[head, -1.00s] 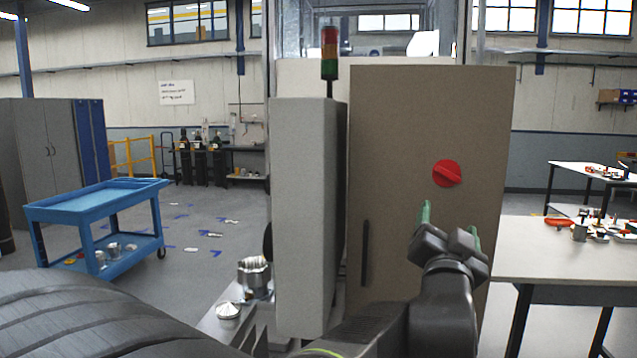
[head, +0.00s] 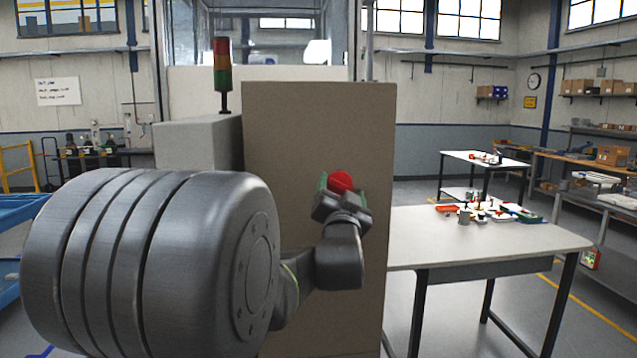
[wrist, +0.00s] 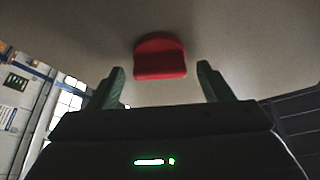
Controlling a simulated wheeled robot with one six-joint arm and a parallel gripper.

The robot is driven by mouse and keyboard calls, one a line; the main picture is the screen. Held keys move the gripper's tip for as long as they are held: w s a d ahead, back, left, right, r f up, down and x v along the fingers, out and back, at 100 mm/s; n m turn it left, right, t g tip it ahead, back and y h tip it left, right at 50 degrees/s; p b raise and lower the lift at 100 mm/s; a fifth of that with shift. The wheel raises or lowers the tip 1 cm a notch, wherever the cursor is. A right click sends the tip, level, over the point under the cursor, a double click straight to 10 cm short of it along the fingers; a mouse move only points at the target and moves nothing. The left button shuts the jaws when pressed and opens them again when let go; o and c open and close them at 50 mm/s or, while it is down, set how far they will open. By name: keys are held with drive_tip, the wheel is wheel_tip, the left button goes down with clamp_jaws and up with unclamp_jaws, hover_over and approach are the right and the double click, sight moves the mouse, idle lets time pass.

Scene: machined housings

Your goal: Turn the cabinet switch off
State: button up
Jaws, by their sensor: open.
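The cabinet (head: 290,140) is a tall tan box with a flat front. Its red rotary switch (head: 341,181) sits on that front, its lower part hidden behind my gripper (head: 338,192) in the head view. In the wrist view the red switch (wrist: 160,57) lies ahead, centred between the two green fingertips of my gripper (wrist: 162,82). The fingers are spread wide, one on each side of the switch, with a clear gap to it on both sides. The jaws hold nothing. I cannot tell how far the fingertips are from the panel.
A signal tower (head: 222,75) stands behind the grey box (head: 195,150) left of the cabinet. A table (head: 480,245) with small parts stands close to the cabinet's right side. A blue cart (head: 12,215) is at the far left.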

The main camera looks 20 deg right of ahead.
drive_tip(key=shift+w+d+r, duration=0.1)
drive_tip(key=shift+w+d, duration=0.1)
drive_tip(key=shift+w, duration=0.15)
drive_tip(key=shift+c, duration=0.2)
drive_tip(key=c, duration=0.9)
drive_tip(key=b, duration=0.1)
drive_tip(key=n+b, duration=0.1)
drive_tip(key=b, duration=0.1)
drive_tip(key=shift+f+n+t+y, duration=0.25)
drive_tip(key=shift+n+t+y, duration=0.05)
drive_tip(key=n+y+b, duration=0.1)
drive_tip(key=n+b, duration=0.1)
drive_tip(key=b, duration=0.1)
drive_tip(key=shift+n+t, duration=0.3)
drive_tip(key=shift+n+y+b, duration=0.4)
drive_tip(key=shift+n+b, duration=0.3)
drive_tip(key=shift+r+n+t+y+b, duration=0.2)
drive_tip(key=shift+n+y, duration=0.2)
drive_tip(key=shift+n, duration=0.3)
drive_tip(key=shift+r+n+t+y+b, duration=0.1)
drive_tip(key=shift+n+t+y+b, duration=0.1)
drive_tip(key=shift+n+y, duration=0.35)
